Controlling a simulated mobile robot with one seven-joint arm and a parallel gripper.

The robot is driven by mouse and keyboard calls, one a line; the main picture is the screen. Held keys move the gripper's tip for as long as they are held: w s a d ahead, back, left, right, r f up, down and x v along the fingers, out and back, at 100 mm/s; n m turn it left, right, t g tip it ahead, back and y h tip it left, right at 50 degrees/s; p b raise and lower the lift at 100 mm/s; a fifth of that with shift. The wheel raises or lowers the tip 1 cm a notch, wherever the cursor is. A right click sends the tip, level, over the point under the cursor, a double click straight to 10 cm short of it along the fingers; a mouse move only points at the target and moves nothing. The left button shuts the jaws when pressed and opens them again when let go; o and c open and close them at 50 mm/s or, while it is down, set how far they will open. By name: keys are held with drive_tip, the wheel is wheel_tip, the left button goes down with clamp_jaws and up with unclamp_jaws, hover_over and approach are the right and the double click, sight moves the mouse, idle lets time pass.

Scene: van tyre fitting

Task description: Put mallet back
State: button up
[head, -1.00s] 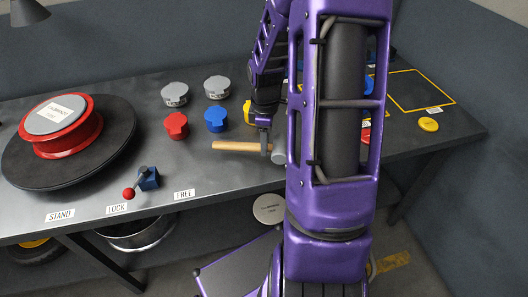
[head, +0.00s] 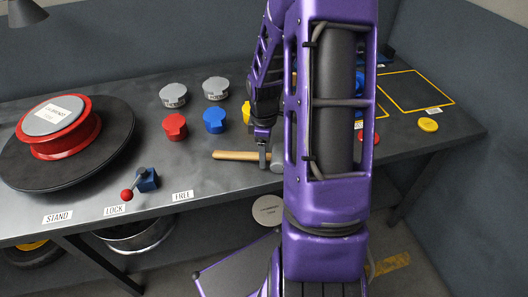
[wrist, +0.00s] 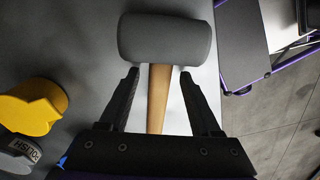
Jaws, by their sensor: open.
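The mallet has a pale wooden handle (head: 232,155) and a grey head (head: 277,154). It lies on the dark bench near the front edge, the handle pointing left in the head view. My arm hides part of the head. In the wrist view the grey mallet head (wrist: 165,40) is beyond my fingertips and the wooden handle (wrist: 158,98) runs between them. My gripper (wrist: 159,74) is open, one finger on each side of the handle close to the head, with visible gaps. In the head view my gripper (head: 264,157) points down at the mallet.
Red (head: 174,127), blue (head: 214,120) and grey (head: 173,95) lidded items stand behind the mallet. A turntable (head: 115,140) with a red rim is at left, near a red-knobbed lever (head: 127,195). Yellow-outlined areas (head: 378,90) lie at right, near a yellow disc (head: 428,125).

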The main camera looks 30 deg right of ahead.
wheel_tip(320, 180, up, 12)
drive_tip(key=p, duration=0.2)
drive_tip(key=shift+r, duration=0.15)
idle(0.5)
